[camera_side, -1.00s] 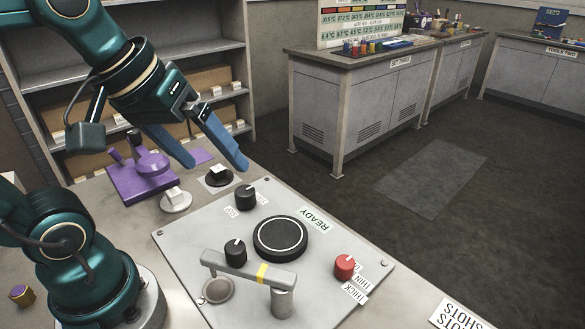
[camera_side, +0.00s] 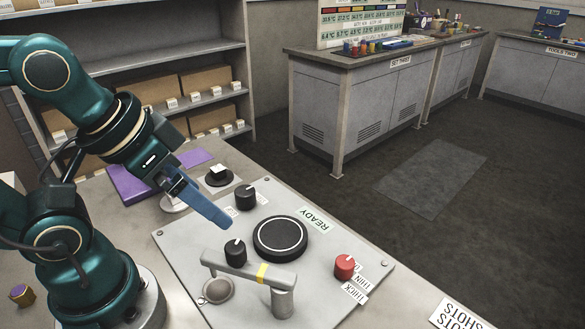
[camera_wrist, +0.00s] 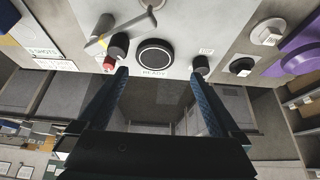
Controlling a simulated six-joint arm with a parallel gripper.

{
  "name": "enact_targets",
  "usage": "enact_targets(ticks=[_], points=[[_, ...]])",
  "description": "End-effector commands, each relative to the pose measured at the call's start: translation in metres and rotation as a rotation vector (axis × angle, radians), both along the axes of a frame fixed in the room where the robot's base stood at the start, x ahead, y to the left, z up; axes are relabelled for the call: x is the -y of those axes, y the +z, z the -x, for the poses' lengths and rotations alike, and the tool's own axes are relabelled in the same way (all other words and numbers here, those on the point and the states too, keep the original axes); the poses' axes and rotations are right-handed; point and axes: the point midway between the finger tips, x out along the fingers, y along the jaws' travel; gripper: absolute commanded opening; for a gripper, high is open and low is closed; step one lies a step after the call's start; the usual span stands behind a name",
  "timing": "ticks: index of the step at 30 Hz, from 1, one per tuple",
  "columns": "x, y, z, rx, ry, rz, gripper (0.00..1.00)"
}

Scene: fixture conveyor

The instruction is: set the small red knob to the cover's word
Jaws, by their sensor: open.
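The small red knob (camera_side: 345,267) sits at the right of a grey panel (camera_side: 200,262), beside labels including THIN and THICK (camera_side: 355,292). Its exact setting is too small to read. It also shows at the left in the wrist view (camera_wrist: 109,63). My gripper (camera_side: 222,221) is open and empty above the panel's upper left, well away from the red knob. Only one blue finger shows clearly in the side view. In the wrist view my open gripper (camera_wrist: 158,74) has its fingers either side of the large black disc. I cannot make out which thing is the cover.
Two black knobs (camera_side: 245,197) (camera_side: 235,252) and the large black disc (camera_side: 280,239) are on the panel, near a READY label (camera_side: 315,220). A grey arm with a yellow band (camera_side: 249,270) stands over the front.

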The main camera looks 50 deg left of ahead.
Motion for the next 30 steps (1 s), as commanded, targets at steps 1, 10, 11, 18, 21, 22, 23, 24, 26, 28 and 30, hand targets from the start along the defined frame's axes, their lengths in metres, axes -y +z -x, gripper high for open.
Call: enact_targets(ticks=[1,10,11,18,21,22,23,24,26,28,30], points=[[0.000,0.000,0.000,0.000,0.000,0.000,1.00],[0.000,0.000,0.000,0.000,0.004,0.002,0.77],[0.000,0.000,0.000,-0.001,0.009,0.005,0.69],[0.001,0.027,-0.016,0.019,0.140,0.082,0.69],[0.006,0.041,-0.034,-0.002,0.189,0.118,0.69],[0.008,0.044,-0.039,-0.010,0.200,0.127,0.69],[0.010,0.047,-0.044,-0.020,0.210,0.135,0.69],[0.013,0.049,-0.052,-0.034,0.225,0.146,0.69],[0.018,0.052,-0.064,-0.059,0.244,0.161,0.69],[0.026,0.054,-0.080,-0.090,0.264,0.175,0.69],[0.035,0.052,-0.095,-0.124,0.283,0.185,0.69]])
